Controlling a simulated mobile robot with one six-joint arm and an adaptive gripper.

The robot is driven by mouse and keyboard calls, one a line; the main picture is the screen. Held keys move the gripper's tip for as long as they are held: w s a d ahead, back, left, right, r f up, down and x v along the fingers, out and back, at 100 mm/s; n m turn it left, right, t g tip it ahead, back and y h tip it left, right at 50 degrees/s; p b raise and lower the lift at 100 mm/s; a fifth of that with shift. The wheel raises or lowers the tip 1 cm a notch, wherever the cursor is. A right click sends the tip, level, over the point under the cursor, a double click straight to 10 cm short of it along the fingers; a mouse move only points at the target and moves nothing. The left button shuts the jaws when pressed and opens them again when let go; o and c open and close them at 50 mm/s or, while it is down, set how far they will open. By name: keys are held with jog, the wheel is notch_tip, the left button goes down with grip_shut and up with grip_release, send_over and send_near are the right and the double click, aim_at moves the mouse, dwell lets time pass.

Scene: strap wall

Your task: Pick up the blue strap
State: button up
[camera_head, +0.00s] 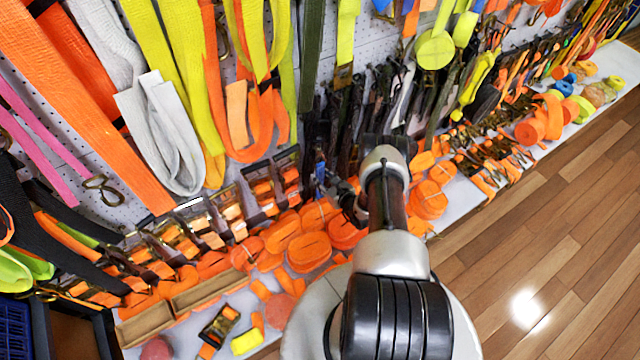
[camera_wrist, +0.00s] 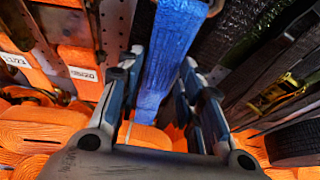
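The blue strap (camera_wrist: 172,50) hangs in the middle of the wrist view, a broad woven band that runs from the top edge down between my fingers. My gripper (camera_wrist: 160,75) is open, with one finger at the left of the strap and one at the right. I cannot tell whether either finger touches it. The strap's lower end shows above the palm, in front of orange rolls. In the head view my gripper (camera_head: 342,198) is small and dark at the wall, partly hidden by my arm.
Orange strap rolls (camera_head: 308,250) crowd the white shelf (camera_head: 460,195) below the wall. Wooden floor (camera_head: 560,240) is clear at the right.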

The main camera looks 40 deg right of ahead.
grip_shut()
jog(key=shift+r, duration=0.1)
dwell(0.4)
